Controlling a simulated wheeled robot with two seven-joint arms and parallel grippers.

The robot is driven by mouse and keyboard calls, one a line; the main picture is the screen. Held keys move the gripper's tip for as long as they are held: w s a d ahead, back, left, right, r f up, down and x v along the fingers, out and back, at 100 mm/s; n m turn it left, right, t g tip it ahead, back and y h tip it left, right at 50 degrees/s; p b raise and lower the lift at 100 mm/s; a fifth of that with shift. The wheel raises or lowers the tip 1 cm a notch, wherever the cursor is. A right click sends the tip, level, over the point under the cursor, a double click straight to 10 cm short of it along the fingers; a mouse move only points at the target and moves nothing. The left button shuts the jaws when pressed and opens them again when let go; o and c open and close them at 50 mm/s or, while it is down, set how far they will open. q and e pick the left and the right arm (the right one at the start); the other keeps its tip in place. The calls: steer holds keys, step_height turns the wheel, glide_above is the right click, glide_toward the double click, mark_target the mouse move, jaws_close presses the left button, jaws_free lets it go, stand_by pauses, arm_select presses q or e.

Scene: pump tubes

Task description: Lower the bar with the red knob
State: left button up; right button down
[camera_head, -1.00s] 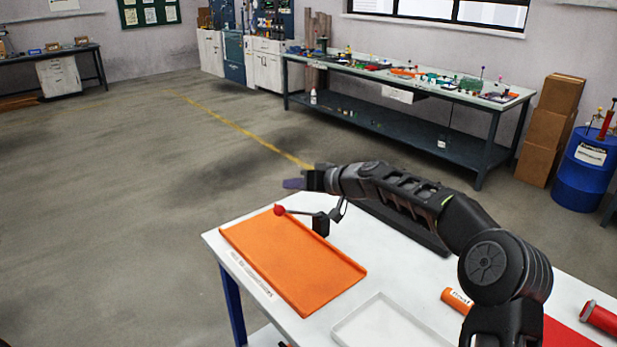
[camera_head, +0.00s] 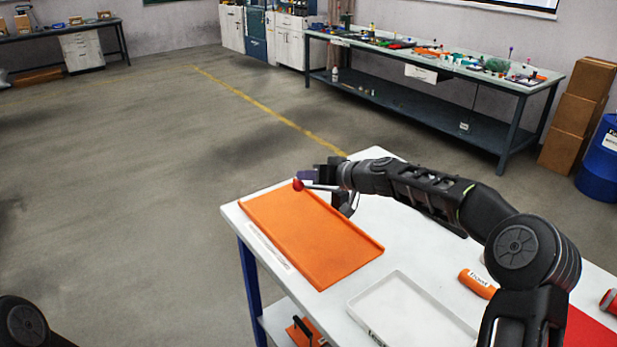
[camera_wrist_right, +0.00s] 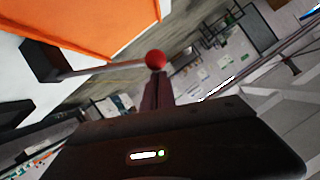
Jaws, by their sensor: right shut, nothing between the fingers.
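The red knob (camera_head: 298,184) sits at the left end of a thin grey bar (camera_head: 322,187), which lies about level above the far edge of the orange tray. In the right wrist view the red knob (camera_wrist_right: 156,60) is just beyond my fingertips and the bar (camera_wrist_right: 110,67) runs left to a black block (camera_wrist_right: 40,60). My right gripper (camera_head: 308,172) is shut and empty, right at the knob and slightly above it. Its dark purple fingers (camera_wrist_right: 155,90) point at the knob; whether they touch it I cannot tell. My left gripper is out of view.
The orange tray (camera_head: 310,240) lies on the white table (camera_head: 375,220). A white tray (camera_head: 398,283) and an orange cylinder (camera_head: 477,284) are nearer. An orange object with a black handle (camera_head: 305,332) is on the lower shelf. Open floor lies left.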

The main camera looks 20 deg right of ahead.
steer(key=s+a+f+n+h+b, duration=0.1)
steer(key=a+f+n+h+b, duration=0.1)
steer(key=f+b, duration=0.5)
steer(key=a+b, duration=0.1)
steer(key=b, duration=0.3)
steer(key=shift+s+a+f+n, duration=0.25)
steer(key=shift+a+f+n, duration=0.05)
steer(key=shift+f, duration=0.15)
steer(key=s+d+r+b, duration=0.1)
steer(key=s+d+r, duration=0.2)
steer(key=s+r, duration=0.4)
steer(key=shift+s+r, duration=0.35)
steer(key=shift+r, duration=0.6)
